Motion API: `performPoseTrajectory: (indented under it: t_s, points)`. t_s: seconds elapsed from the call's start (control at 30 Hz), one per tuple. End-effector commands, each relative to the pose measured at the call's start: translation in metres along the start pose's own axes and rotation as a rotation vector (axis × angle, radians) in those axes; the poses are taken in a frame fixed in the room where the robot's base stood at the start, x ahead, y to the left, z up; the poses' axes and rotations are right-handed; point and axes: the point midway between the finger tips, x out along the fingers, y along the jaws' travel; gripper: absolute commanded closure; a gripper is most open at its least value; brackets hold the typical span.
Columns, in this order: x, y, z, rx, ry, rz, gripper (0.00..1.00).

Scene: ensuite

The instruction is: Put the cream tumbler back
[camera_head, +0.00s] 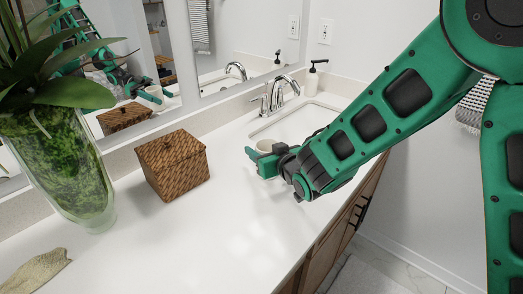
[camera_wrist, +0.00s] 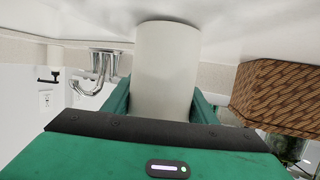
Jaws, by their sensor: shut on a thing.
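The cream tumbler (camera_wrist: 165,70) stands between the two green fingers of my gripper (camera_wrist: 163,102) in the wrist view, which is upside down. My gripper is shut on it. In the head view the tumbler (camera_head: 267,146) shows only in part behind my gripper (camera_head: 266,160), over the white counter (camera_head: 225,225) just in front of the sink. The tumbler looks upright. Its base is at or very near the counter top; I cannot tell whether it touches.
A brown woven box (camera_head: 173,165) stands left of my gripper. The sink (camera_head: 295,122), faucet (camera_head: 280,93) and soap dispenser (camera_head: 313,78) are behind. The front counter is clear.

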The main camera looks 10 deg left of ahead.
Motion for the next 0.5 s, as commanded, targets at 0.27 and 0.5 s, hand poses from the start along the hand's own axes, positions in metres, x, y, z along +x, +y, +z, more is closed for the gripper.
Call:
performPoseTrajectory:
  t_s: [0.27, 0.5]
  points:
    - [0.0006, -0.0003, 0.0014, 0.000, 0.002, 0.000, 0.91]
    - [0.0011, -0.0005, 0.0033, 0.000, 0.001, -0.001, 0.29]
